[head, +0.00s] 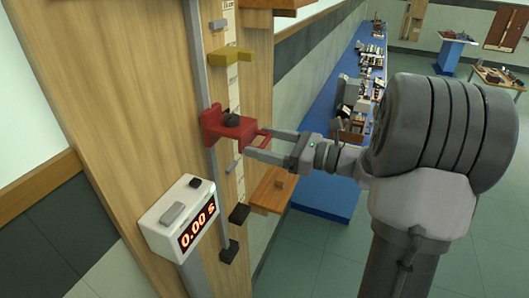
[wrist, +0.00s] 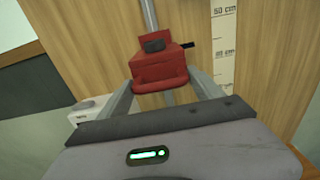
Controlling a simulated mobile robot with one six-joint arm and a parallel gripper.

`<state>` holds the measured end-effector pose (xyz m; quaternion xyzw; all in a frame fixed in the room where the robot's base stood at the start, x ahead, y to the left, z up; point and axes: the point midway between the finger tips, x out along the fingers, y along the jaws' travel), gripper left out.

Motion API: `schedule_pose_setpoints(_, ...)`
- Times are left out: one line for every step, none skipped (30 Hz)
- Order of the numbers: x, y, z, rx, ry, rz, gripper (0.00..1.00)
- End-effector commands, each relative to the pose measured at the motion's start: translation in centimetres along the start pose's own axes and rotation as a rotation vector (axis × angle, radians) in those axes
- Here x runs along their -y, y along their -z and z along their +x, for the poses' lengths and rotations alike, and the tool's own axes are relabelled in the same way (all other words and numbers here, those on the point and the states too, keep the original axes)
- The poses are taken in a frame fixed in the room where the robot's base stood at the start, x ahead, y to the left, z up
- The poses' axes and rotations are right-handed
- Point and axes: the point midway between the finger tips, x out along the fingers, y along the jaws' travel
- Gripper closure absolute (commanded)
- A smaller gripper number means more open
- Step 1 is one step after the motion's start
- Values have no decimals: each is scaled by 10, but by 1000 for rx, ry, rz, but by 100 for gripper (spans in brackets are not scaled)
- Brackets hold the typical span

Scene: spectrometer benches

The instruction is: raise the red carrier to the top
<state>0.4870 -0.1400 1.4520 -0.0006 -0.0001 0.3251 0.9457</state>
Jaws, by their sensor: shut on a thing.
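The red carrier (head: 229,128) sits on a grey vertical rail (head: 200,85) mounted on a wooden board. A dark block rests on top of the carrier. My gripper (head: 260,143) reaches in from the right and is shut on the carrier's front handle. In the wrist view the red carrier (wrist: 163,62) stands upright, with its handle between my two fingertips (wrist: 160,90). A yellow bracket (head: 231,54) is on the board above the carrier. A pale scale strip (wrist: 222,50) with cm marks runs beside the rail.
A white timer (head: 180,218) reading 0.00 s is mounted low on the left of the board. Black blocks (head: 238,213) sit below the carrier. A small wooden shelf (head: 272,192) juts out at lower right. A blue bench (head: 340,150) with instruments lies behind.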

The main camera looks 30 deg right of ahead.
Motion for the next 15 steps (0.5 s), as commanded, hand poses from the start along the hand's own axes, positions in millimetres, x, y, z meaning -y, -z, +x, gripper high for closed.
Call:
schedule_pose_setpoints(1, -24, 0, 4, 3, -4, 97)
schedule_pose_setpoints(1, -33, 0, 4, 3, -4, 97)
schedule_pose_setpoints(1, -44, 0, 4, 3, -3, 97)
schedule_pose_setpoints(1, -52, 0, 4, 3, -3, 97)
schedule_pose_setpoints(1, -61, 0, 4, 3, -5, 97)
schedule_pose_setpoints(1, -72, 0, 4, 2, -4, 97)
schedule_pose_setpoints(1, -80, 0, 4, 2, -3, 97)
schedule_pose_setpoints(1, -89, 0, 4, 2, -4, 97)
schedule_pose_setpoints(1, -100, 0, 4, 2, -3, 97)
schedule_pose_setpoints(1, -108, 0, 4, 2, -3, 97)
schedule_pose_setpoints(1, -116, 0, 4, 2, -4, 97)
schedule_pose_setpoints(1, -127, 0, 4, 2, -3, 97)
schedule_pose_setpoints(1, -135, 0, 4, 2, -3, 97)
schedule_pose_setpoints(1, -143, 0, 3, 2, -4, 97)
schedule_pose_setpoints(1, -153, 0, 3, 2, -3, 97)
